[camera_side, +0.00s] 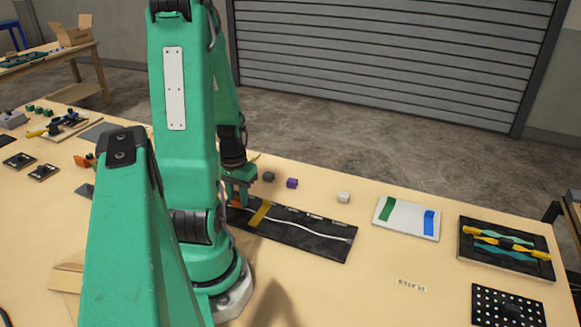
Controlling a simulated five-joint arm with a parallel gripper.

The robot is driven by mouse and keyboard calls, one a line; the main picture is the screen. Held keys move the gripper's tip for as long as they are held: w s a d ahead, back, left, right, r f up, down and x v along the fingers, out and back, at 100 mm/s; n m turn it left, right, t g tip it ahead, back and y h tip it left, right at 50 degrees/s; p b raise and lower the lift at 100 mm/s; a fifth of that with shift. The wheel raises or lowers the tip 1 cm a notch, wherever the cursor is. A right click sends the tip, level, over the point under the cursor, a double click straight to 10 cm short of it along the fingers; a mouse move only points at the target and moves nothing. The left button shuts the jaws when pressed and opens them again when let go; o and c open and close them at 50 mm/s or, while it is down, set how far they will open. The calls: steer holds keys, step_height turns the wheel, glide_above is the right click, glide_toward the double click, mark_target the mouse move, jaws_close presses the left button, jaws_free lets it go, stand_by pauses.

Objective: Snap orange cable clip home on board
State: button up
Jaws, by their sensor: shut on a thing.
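The black board (310,245) lies flat on the table right of my arm. A white cable (300,234) runs along it and a yellow strip (260,214) crosses its left part. My gripper (238,190) points down over the board's left end, partly hidden by my arm. It is shut on the orange cable clip (237,200), of which only a small part shows. I cannot tell whether the clip touches the board.
A purple cube (292,183), a dark cube (269,176) and a whitish cube (344,197) stand behind the board. A white plate (408,219) with green and blue strips lies to the right, and a black tray (506,248) beyond it. The table between is clear.

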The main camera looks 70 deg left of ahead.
steer(key=shift+f, duration=0.45)
stand_by(0.6)
steer(key=o, duration=1.1)
steer(key=shift+r, duration=0.2)
steer(key=shift+r, duration=3.75)
